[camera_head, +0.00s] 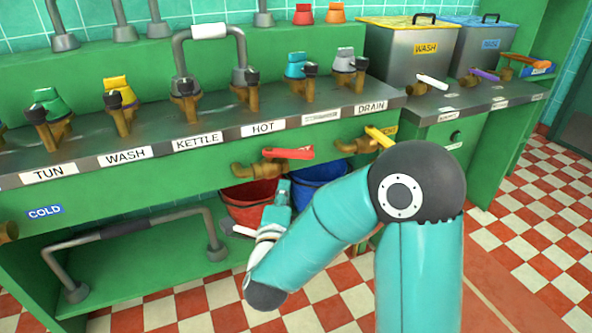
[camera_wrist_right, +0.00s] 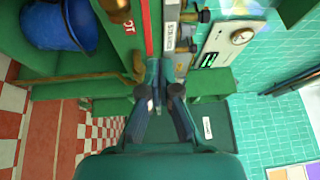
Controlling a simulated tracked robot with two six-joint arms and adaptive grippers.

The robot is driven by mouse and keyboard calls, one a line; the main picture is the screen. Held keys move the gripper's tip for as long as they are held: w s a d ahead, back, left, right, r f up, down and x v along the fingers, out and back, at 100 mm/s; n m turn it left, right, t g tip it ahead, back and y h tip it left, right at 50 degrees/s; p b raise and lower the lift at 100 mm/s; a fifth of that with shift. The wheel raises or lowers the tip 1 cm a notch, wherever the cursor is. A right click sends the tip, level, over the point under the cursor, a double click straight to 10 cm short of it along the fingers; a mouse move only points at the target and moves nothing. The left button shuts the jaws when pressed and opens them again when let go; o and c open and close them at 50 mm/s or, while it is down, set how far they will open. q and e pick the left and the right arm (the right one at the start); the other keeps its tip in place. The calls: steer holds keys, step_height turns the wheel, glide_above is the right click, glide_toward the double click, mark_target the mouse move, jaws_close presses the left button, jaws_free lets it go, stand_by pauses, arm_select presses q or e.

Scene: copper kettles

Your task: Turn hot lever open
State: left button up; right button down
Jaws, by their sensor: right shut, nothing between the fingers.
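In the right wrist view a red strip (camera_wrist_right: 148,28) ahead of the fingers looks like this lever. My right gripper (camera_head: 283,190) is below the lever in the head view, partly hidden by its own wrist. In the wrist view my right gripper (camera_wrist_right: 162,75) is shut and empty, its tips near the strip's lower end; contact is unclear. My left gripper is out of view.
A red bucket (camera_head: 250,200) and blue bucket (camera_head: 318,185) stand under the bench. A yellow lever (camera_head: 379,136) is to the right of the red one. Several small coloured taps line the counter (camera_head: 150,143). A grey rail (camera_head: 140,228) is at lower left.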

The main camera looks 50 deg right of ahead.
mark_target(298, 158)
steer(key=shift+g, duration=0.4)
steer(key=x, duration=0.4)
steer(key=f+x, duration=0.1)
steer(key=x, duration=0.3)
steer(key=s+b+x, duration=0.1)
steer(key=x, duration=0.3)
steer(key=shift+w+d+f, duration=0.15)
steer(key=shift+d+f, duration=0.15)
steer(key=shift+d, duration=0.25)
